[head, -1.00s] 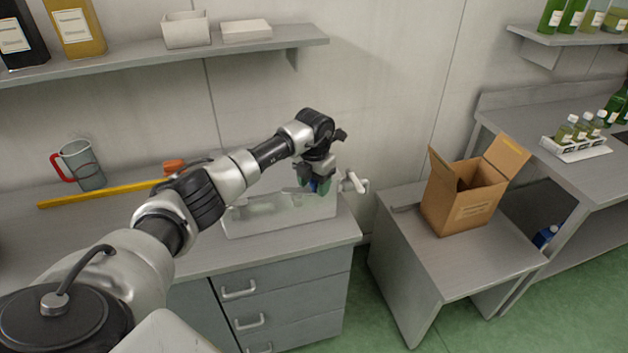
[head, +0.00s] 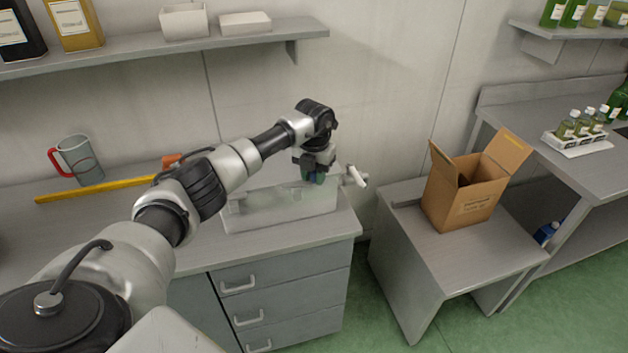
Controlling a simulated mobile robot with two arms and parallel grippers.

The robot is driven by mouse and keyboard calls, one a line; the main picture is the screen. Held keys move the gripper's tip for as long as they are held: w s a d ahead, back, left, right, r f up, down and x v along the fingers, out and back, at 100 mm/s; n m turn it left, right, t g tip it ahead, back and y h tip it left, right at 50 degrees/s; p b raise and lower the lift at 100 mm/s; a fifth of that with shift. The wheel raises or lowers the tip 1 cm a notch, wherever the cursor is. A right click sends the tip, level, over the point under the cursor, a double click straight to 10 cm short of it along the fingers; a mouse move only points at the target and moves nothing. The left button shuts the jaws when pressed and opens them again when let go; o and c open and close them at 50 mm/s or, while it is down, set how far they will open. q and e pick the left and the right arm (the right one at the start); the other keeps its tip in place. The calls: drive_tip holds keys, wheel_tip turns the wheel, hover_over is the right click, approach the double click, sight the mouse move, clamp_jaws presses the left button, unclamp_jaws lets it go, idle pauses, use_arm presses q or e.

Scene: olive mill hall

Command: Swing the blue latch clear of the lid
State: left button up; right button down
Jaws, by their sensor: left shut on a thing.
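A clear, pale tank with a lid (head: 270,210) stands on the grey counter, with a white tap on its right end. My left gripper (head: 313,178) reaches down over the right part of the tank. It is shut on the blue latch (head: 307,175), of which only a small patch of blue shows between and beside the fingers. The gripper hides most of the latch, so its exact angle to the lid cannot be told. My right gripper is out of view.
The white tap (head: 355,177) sticks out close to the gripper. A yellow bar (head: 95,190) and a red-handled jug (head: 80,160) are on the counter at left. A shelf (head: 180,45) hangs above. An open cardboard box (head: 460,195) stands on a lower table at right.

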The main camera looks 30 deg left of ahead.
use_arm(q)
drive_tip(key=shift+w+a+n, duration=0.2)
drive_tip(key=shift+n, duration=0.5)
drive_tip(key=o, duration=0.9)
wheel_tip(320, 180, up, 10)
drive_tip(key=b, duration=0.3)
drive_tip(key=shift+f, duration=0.25)
drive_tip(key=shift+r, duration=0.7)
